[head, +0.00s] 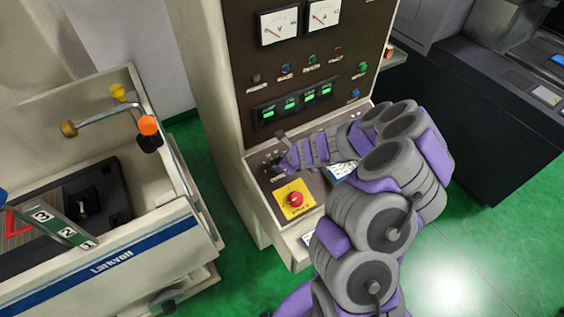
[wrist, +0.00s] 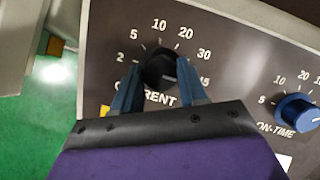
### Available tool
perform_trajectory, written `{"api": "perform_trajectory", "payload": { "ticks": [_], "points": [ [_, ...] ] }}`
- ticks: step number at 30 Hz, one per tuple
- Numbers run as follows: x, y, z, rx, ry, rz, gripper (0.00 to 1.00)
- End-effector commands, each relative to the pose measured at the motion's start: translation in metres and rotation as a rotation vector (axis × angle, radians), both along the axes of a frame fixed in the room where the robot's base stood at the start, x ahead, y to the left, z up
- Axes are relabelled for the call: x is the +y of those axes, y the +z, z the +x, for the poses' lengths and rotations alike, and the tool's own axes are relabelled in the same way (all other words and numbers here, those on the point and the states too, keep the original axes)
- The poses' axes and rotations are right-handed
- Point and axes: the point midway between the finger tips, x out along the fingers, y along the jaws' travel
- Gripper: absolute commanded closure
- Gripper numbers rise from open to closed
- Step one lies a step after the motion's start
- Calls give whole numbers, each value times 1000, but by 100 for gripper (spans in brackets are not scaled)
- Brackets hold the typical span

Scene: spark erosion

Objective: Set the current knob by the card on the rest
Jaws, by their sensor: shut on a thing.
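The current knob (wrist: 159,66) is black and sits on the dark panel, with a scale reading 2, 5, 10, 20, 30 and 45 around it. My gripper (wrist: 158,80) is shut on it, one finger on each side, in the wrist view. The knob's pointer cannot be made out. In the head view my gripper (head: 277,153) is at the left of the sloping control panel, and hides the knob. A white and blue card (head: 341,171) shows partly behind my arm, and another pale card (head: 307,238) lies on the lower ledge; neither can be read.
The blue on-time knob (wrist: 296,112) is to the right of the current knob. A red stop button (head: 295,199) on a yellow plate is close below my gripper. The machine tank (head: 120,235) stands at the left, with green floor between.

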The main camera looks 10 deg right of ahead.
Motion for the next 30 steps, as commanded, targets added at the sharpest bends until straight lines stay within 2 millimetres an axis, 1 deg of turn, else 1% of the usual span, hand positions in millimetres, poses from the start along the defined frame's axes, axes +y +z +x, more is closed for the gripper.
{"api": "perform_trajectory", "payload": {
  "ticks": [5,6,13,14,23,26,30],
  "points": [
    [-1,2,1,-4,-2,-1,88],
    [-1,2,1,-4,-2,-1,56],
    [-1,2,0,-3,0,0,34],
    [-1,1,0,-3,0,0,32],
    [-1,3,-1,-3,0,0,32],
    [-4,10,-4,-4,0,0,32],
    [-10,26,-15,-4,0,1,32]
  ]
}}
